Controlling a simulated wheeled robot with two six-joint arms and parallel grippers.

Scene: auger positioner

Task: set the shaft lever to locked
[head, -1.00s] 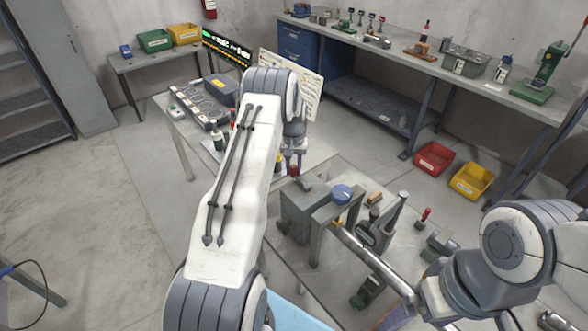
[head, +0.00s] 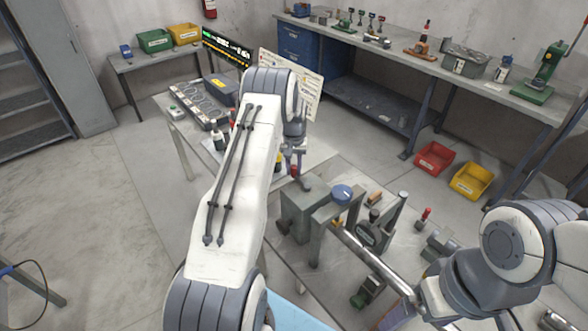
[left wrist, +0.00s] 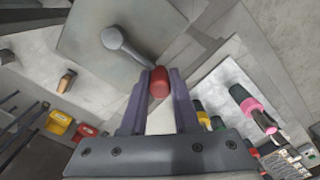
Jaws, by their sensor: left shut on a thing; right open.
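The shaft lever is a grey arm with a round hub (left wrist: 113,38) and a red knob (left wrist: 159,82) at its end. My left gripper (left wrist: 158,100) is shut on the red knob, one finger on each side of it. In the head view, my left gripper (head: 295,160) points down at the red knob (head: 294,171), beside the grey gearbox-like block (head: 300,212). The lever's hub is on this block's top. My left forearm covers part of the table behind.
A silver tube (head: 372,258) slopes down from the block toward my right arm. Loose tools and fixtures lie on the table at right. Red (head: 435,158) and yellow (head: 472,180) bins stand on the floor.

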